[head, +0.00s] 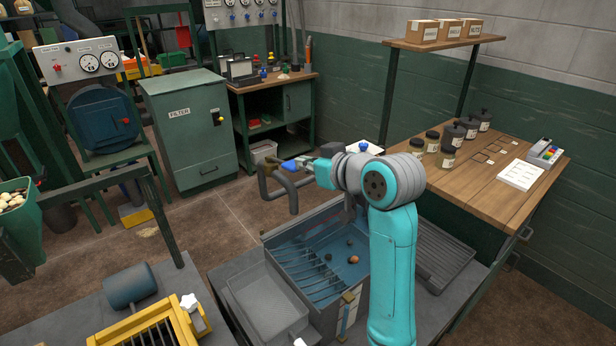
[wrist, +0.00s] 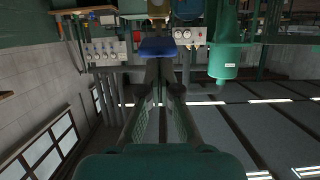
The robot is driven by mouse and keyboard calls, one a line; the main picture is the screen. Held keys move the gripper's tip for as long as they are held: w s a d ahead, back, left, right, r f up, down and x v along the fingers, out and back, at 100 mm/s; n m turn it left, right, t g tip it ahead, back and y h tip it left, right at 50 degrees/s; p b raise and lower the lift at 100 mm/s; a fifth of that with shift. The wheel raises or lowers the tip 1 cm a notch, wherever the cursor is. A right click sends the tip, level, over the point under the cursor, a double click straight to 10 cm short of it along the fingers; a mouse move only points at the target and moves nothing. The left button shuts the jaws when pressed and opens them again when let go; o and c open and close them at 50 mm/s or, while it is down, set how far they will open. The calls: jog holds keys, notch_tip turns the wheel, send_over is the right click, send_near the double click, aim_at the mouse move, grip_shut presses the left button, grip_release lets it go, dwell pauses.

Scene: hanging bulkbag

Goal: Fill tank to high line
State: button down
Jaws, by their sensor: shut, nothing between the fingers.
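The tank (head: 275,262) is an open grey box with blue inner walls, in the lower middle of the head view. A few small round lumps and slanted bars lie in it. A narrow strip with brass fittings (head: 349,299) is on its near side; no high line can be read. A bent grey pipe (head: 276,193) stands behind the tank, with a blue handle (head: 290,165) on top. My gripper (head: 306,162) is at the handle's right side. In the wrist view, its fingers (wrist: 159,68) are together and empty, just short of the blue handle (wrist: 158,48); contact is unclear.
A grey tray (head: 265,302) lies left of the tank, and a ribbed drainer (head: 444,255) lies right of it. A wooden bench (head: 490,185) with jars is at the right. Open floor lies behind the tank.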

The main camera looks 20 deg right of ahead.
jog(key=f+v, duration=0.2)
jog(key=v, duration=0.7)
jog(key=shift+s, duration=0.35)
jog(key=shift+d, duration=0.15)
jog(key=s+a+f+m+h, duration=0.15)
jog(key=s+f, duration=0.25)
jog(key=f, duration=0.5)
jog(key=s+f+m+t+h, duration=0.15)
jog(key=s+f, duration=0.25)
jog(key=f, duration=0.4)
jog(key=s+a+f+m+g, duration=0.1)
jog(key=s+f+m, duration=0.1)
jog(key=s+f, duration=0.5)
jog(key=s+f+h, duration=0.2)
jog(key=s+f, duration=0.6)
jog(key=s, duration=0.4)
jog(key=s+a+r+n, duration=0.1)
jog(key=s+r, duration=0.1)
jog(key=s, duration=1.3)
jog(key=shift+s+r+t+y, duration=0.3)
jog(key=shift+s+r+t, duration=0.05)
jog(key=shift+t, duration=0.1)
